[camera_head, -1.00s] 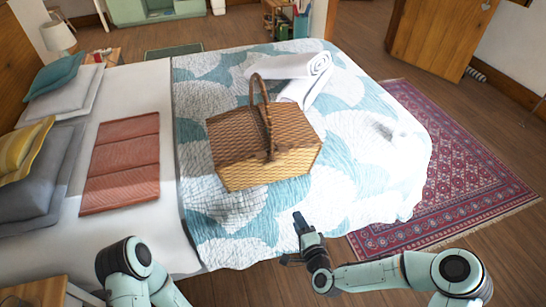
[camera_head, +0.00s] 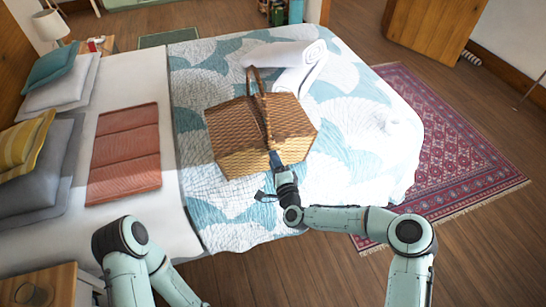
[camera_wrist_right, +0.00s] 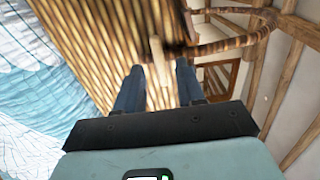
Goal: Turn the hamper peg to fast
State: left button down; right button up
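The wicker hamper (camera_head: 240,130) sits on the bed with its handle (camera_head: 262,105) raised. In the right wrist view its woven side (camera_wrist_right: 95,40) fills the middle, and a small pale wooden peg (camera_wrist_right: 158,62) stands out on it. My right gripper (camera_head: 275,158) is at the hamper's front side. In the wrist view its two dark fingers (camera_wrist_right: 158,82) are apart, one on each side of the peg, with a gap showing to both. The peg cannot be made out in the head view. My left arm shows at the lower left, but its gripper is not visible.
The hamper stands on a blue and white quilt (camera_head: 225,215). A rolled white towel (camera_head: 290,62) lies behind it, and a folded terracotta blanket (camera_head: 125,155) lies to its left. A patterned rug (camera_head: 450,160) is on the floor at the right.

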pick_arm(q)
jog(key=shift+r, duration=0.1)
pick_arm(e)
jog(key=shift+x, duration=0.85)
grip_shut()
